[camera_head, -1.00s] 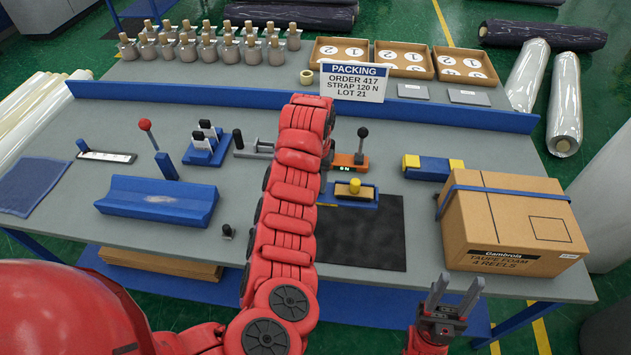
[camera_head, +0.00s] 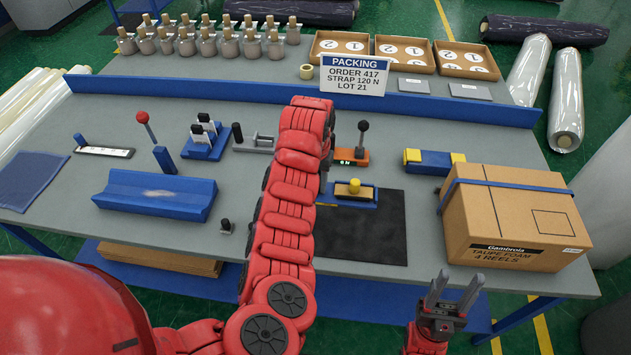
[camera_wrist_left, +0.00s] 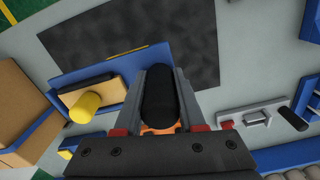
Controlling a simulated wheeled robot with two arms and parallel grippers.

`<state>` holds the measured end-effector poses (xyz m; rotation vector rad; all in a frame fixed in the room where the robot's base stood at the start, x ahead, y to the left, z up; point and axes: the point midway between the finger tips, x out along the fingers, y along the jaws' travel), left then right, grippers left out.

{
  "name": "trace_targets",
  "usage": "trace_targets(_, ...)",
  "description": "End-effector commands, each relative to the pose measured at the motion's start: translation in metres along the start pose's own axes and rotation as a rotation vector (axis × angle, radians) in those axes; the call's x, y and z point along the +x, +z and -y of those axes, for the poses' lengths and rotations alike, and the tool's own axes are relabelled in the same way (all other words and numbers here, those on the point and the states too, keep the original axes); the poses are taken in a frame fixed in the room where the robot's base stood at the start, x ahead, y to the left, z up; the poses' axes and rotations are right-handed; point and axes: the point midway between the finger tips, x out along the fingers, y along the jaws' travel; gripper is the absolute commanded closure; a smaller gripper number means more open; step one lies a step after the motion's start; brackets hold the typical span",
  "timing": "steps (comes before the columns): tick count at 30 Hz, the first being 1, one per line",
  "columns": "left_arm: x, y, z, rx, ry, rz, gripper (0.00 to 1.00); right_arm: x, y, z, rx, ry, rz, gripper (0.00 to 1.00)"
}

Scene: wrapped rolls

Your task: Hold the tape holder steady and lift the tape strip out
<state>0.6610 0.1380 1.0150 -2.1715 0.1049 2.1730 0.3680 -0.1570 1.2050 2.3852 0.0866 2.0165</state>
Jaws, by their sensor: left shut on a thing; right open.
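A blue holder (camera_head: 329,188) carries a tan block with a yellow knob (camera_head: 355,186). In the left wrist view the holder (camera_wrist_left: 70,75) shows left of my fingers, with a thin yellow strip (camera_wrist_left: 127,50) along its edge. I cannot tell for sure that this strip is the tape. My left gripper (camera_wrist_left: 165,72) is shut on a black rounded piece (camera_wrist_left: 159,102), with orange showing below it; my arm hides this grasp in the head view. My right gripper (camera_head: 455,283) is open and empty in front of the table, well away from the holder.
An orange unit (camera_head: 350,157) with a black-knobbed lever (camera_head: 362,127) stands behind the holder. A dark mat (camera_head: 370,232) lies in front. A cardboard box (camera_head: 515,220) stands right, a blue trough (camera_head: 155,195) left. A blue rail (camera_head: 440,108) crosses behind.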

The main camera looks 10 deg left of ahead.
Motion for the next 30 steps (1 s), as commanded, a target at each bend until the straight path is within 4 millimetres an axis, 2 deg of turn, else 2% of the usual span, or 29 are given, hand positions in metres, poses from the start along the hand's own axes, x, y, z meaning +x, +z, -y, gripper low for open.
trace_targets(30,0.031,-0.001,0.001,-0.001,0.000,-0.002,1.00,-0.015,0.003,0.001,0.000,0.000,0.000,0.50)
